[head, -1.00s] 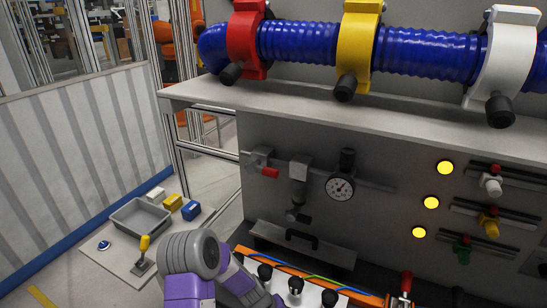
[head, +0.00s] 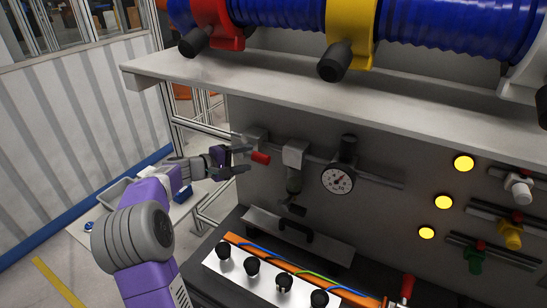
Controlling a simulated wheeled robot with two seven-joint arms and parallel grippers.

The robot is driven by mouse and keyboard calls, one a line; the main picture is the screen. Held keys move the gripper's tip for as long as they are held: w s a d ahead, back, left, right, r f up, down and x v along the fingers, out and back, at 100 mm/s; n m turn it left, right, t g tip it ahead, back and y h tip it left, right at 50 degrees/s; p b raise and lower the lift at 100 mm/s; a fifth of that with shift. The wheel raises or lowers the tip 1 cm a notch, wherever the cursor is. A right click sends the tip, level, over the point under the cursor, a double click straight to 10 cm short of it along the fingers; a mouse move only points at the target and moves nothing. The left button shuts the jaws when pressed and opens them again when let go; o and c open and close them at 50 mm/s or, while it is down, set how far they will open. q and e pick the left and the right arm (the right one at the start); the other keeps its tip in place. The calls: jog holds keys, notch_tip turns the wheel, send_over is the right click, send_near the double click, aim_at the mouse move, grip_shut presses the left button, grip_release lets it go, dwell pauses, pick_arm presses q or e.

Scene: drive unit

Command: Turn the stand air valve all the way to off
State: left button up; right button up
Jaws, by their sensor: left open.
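The stand air valve, with a red handle (head: 260,157), sits at the left end of the pipe on the grey panel. The handle points out to the right and slightly down. My left gripper (head: 240,161) is open just left of the handle, its two dark fingers one above the other and pointing right toward it. I cannot tell whether a finger touches the handle. The gripper hides part of the panel edge behind it. My right gripper is not in view.
A regulator (head: 294,168) and a pressure gauge (head: 337,180) follow on the same pipe to the right. A grey shelf (head: 300,97) with a blue hose (head: 440,25) overhangs the panel. A cover with a black handle (head: 295,228) lies below. Yellow lamps (head: 444,202) are lit at right.

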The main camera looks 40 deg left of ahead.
aim_at(263, 157)
pick_arm(q)
jog(key=shift+w+d+f, duration=0.1)
jog(key=shift+w+f, duration=0.6)
jog(key=shift+s+d+r, duration=0.1)
jog(key=shift+s+r, duration=0.05)
jog(key=shift+w+d, duration=0.2)
jog(key=x, duration=0.5)
jog(key=shift+w+f+p, duration=0.25)
jog(key=shift+w+p, duration=0.1)
jog(key=shift+w, duration=0.1)
grip_shut()
